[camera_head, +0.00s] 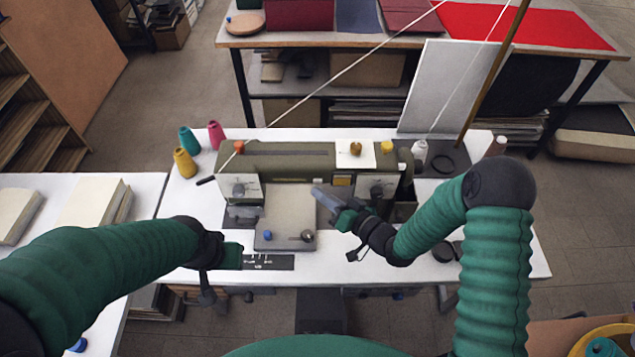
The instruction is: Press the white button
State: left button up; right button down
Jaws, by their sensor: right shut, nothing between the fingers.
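An olive-green machine (290,160) stands on the white table, with a grey plate (288,205) in front of it. I cannot make out a white button for certain. The plate carries a blue knob (267,236) and a dark ball knob (307,236). A black strip with small white marks (268,262) lies at the table's front. My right gripper (322,197) is shut and empty, its tip over or beside the plate's right edge; the height is unclear. My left gripper (236,257) is at the left end of the black strip, its fingers too small to judge.
Teal, pink and yellow thread cones (185,163) stand at the table's back left. A white bottle (419,153) and a dark ring (442,163) are at the right. A white board (455,88) and a wooden pole rise behind. Bare table (400,273) shows at the front right.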

jog(key=s, duration=0.6)
